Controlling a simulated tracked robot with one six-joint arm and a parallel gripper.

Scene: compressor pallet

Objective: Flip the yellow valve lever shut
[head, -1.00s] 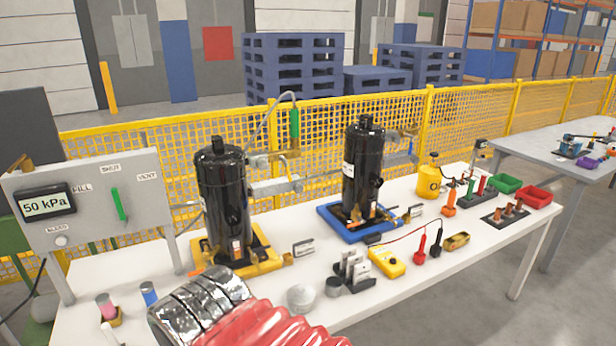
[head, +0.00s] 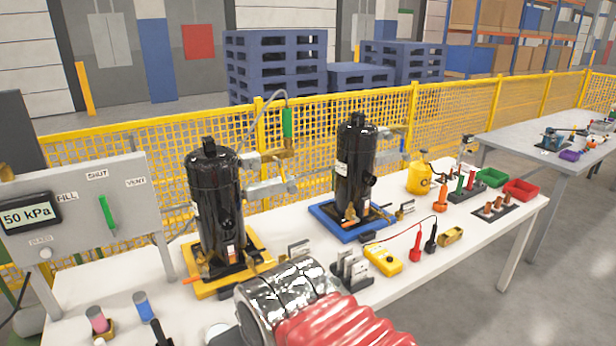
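I cannot clearly make out a yellow valve lever. Small brass-yellow fittings show at the right corner of the yellow base (head: 200,290) and by the blue base (head: 318,210), too small to read as open or shut. A black compressor (head: 213,195) stands upright on the yellow base, and a second black compressor (head: 354,165) on the blue base. A hose with a green handle (head: 287,123) hangs behind the first one. My arm, with its chrome joint and red sleeve, crosses the bottom middle, in front of the yellow base. My gripper is not visible.
A gauge panel (head: 75,180) with a green lever (head: 106,215) at left reads 50 kPa. A yellow meter (head: 382,260), small parts and red (head: 520,190) and green bins (head: 492,177) lie on the white table. A yellow mesh fence (head: 460,133) stands behind.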

